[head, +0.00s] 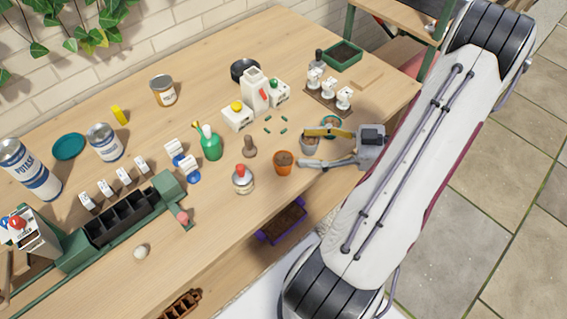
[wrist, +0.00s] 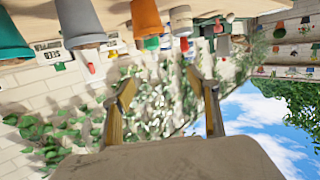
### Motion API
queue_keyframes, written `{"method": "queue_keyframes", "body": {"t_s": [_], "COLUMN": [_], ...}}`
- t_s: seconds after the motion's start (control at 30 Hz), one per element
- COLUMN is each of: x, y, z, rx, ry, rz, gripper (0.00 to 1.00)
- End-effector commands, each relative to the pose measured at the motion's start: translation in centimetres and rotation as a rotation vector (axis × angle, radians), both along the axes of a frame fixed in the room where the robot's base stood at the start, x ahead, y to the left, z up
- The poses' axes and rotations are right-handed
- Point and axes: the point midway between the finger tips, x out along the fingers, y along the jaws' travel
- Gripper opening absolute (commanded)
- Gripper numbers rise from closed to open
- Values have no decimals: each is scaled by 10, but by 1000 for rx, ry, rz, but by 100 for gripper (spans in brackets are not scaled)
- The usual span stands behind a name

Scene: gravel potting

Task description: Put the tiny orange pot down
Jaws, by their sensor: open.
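The tiny orange pot (head: 283,163) stands upright on the wooden table near its front edge, with dark fill at its top. It also shows upside down at the top of the wrist view (wrist: 146,17). My gripper (head: 301,149) is open, with its two fingers spread and nothing held between them. It is just right of the orange pot in the head view. The lower fingertip appears close to the pot's rim; I cannot tell whether they touch. In the wrist view the open fingers (wrist: 161,78) are apart from the pot.
A grey pot (head: 309,146) and a teal pot (head: 331,121) stand near the gripper, partly hidden by it. A red-topped jar (head: 243,181), a brown wooden tool (head: 249,148) and a green bottle (head: 211,144) are to the left. Bare table lies in front of the jar.

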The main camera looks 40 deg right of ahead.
Motion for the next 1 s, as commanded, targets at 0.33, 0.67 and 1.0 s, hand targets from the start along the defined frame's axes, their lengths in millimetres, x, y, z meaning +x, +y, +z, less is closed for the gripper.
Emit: {"method": "queue_keyframes", "body": {"t_s": [0.33, 0.67, 1.0], "x": [8, 11, 11], "y": [-9, -15, -15], "z": [2, -6, -31], "rx": [-95, -134, -133], "ry": [112, 163, 162], "rz": [98, 131, 131], "gripper": [59, 59, 59]}}
